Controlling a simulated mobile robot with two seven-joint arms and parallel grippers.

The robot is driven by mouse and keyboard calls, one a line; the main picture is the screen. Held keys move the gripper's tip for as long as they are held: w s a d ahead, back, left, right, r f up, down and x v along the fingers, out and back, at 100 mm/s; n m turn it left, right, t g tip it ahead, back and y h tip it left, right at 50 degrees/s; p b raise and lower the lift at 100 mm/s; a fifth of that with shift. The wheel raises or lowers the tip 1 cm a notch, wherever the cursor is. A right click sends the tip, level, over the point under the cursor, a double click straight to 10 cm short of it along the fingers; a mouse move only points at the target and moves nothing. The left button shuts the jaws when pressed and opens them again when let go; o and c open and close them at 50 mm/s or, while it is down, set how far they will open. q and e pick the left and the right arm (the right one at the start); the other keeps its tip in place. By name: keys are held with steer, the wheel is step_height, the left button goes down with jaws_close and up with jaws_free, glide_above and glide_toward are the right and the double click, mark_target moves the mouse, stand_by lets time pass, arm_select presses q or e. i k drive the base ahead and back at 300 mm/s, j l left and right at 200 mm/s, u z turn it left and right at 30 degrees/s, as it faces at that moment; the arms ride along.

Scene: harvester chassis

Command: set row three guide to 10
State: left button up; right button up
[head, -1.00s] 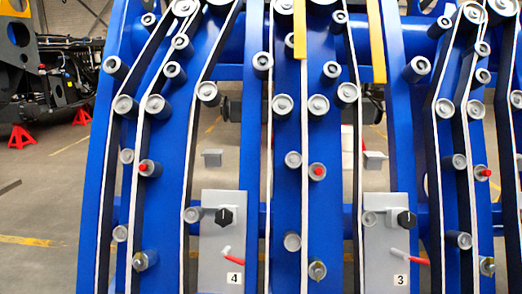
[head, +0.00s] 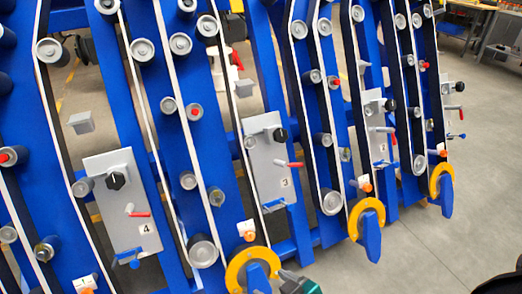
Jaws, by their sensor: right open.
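The grey row panel labelled 3 (head: 265,163) stands near the middle, tilted by the camera angle. It bears a black knob (head: 281,135) at its upper right, a red-handled lever (head: 295,165) and a blue-handled lever (head: 273,204) lower down. I cannot read any scale or setting on it. Part of my right gripper (head: 292,281) shows at the bottom edge, below panel 3 and apart from it. It is open; most of it is cut off by the frame. My left gripper is not in view.
A similar panel labelled 4 (head: 118,200) is at left. A panel labelled 2 (head: 376,125) and another panel (head: 451,105) are farther right. Blue frames with rollers and belts surround the panels. A yellow ring (head: 250,268) with a blue tip stands beside my right gripper. The floor (head: 440,215) at right is clear.

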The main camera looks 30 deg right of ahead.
mark_target(290, 207)
steer(key=l+z, duration=0.15)
steer(key=z, duration=0.95)
steer(key=k+l, duration=0.05)
